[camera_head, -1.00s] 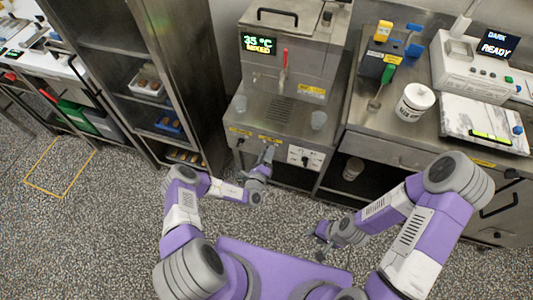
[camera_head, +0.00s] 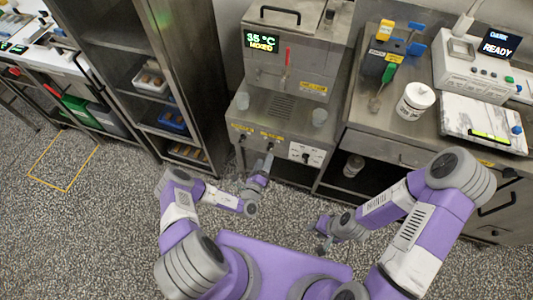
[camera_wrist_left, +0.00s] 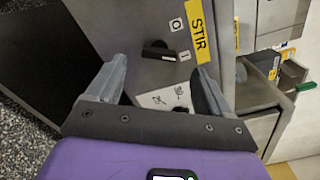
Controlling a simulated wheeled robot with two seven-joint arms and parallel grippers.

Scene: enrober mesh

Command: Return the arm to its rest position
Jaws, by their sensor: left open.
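My left gripper (camera_head: 270,158) is in front of the steel machine's lower front, pointing toward its knobs. In the left wrist view its two fingers (camera_wrist_left: 160,80) are spread apart with nothing between them. Beyond them is a black knob (camera_wrist_left: 158,50) on a panel with a yellow STIR label (camera_wrist_left: 199,30). The knob seems apart from the fingers. My right gripper (camera_head: 322,236) hangs low over the floor at the right, in front of my base. Its fingers are too small to tell whether they are open.
The steel machine (camera_head: 290,60) shows 35 °C on its display. A counter (camera_head: 380,135) at the right holds a white tub (camera_head: 414,100) and a device reading READY (camera_head: 495,45). A shelf rack (camera_head: 120,60) stands at the left. Speckled floor (camera_head: 110,230) is open at the left.

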